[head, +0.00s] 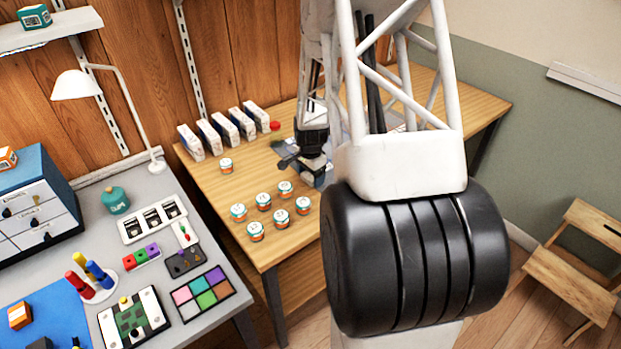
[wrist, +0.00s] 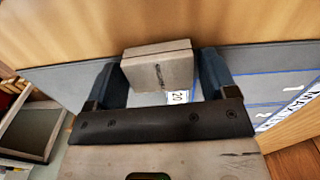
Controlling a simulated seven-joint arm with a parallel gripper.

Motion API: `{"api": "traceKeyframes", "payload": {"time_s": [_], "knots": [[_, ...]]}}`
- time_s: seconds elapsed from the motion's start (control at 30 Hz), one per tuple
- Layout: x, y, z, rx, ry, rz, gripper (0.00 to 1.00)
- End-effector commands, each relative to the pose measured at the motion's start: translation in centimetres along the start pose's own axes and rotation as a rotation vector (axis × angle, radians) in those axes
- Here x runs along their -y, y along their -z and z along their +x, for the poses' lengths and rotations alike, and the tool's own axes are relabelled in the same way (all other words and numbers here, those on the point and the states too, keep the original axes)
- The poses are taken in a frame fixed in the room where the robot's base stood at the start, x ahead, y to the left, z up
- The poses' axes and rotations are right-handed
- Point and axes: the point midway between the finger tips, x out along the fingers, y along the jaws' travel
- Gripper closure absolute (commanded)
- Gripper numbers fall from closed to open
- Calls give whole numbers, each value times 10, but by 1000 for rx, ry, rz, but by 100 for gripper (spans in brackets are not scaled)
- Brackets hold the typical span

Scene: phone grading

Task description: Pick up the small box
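The small box (wrist: 158,66) is grey-brown with a dark printed mark, and shows in the wrist view between the two blue-grey fingers of my gripper (wrist: 166,78). The fingers are wide apart, one on each side of the box. A narrow gap shows between the box and the right finger; the left finger overlaps the box's edge, so contact there is unclear. In the head view my gripper (head: 312,168) is low over the wooden table, and I cannot make out the box there.
Several small round jars (head: 264,201) stand on the wooden table (head: 205,183) left of my gripper, with a row of white cartons (head: 226,129) behind. A grey mat with a blue-lined panel (wrist: 275,97) lies around the box. A grey bench (head: 185,270) with a lamp stands at left.

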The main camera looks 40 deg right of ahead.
Motion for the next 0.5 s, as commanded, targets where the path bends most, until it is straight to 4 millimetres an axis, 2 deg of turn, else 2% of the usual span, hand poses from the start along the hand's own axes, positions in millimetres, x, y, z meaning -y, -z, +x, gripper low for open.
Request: {"api": "traceKeyframes", "payload": {"time_s": [0.03,0.23,0.5], "knots": [[0,0,0,0,0,0,29],[0,0,0,0,0,0,59],[0,0,-1,0,0,0,59]]}}
